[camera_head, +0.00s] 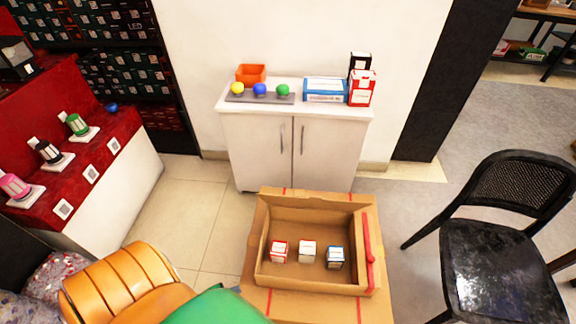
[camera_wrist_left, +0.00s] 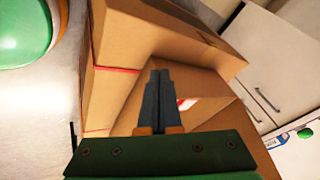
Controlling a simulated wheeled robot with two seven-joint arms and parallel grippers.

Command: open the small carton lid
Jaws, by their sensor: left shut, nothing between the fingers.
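A brown cardboard carton (camera_head: 262,225) stands at the bottom centre of the head view, its top uncovered. A red-and-white box (camera_head: 279,251), a white box (camera_head: 307,250) and a blue-and-white box (camera_head: 335,257) stand in a row inside. I cannot clearly pick out a separate lid. In the left wrist view the carton (camera_wrist_left: 165,32) surrounds my left gripper (camera_wrist_left: 160,75), whose dark fingers are shut together and empty, pointing at its walls. I cannot tell whether they touch cardboard. My right gripper is not in view.
A white cabinet (camera_head: 262,150) with small goods on top stands behind the carton. A red-covered counter (camera_head: 90,150) stands at the left. Tiled floor (camera_head: 185,215) is clear between.

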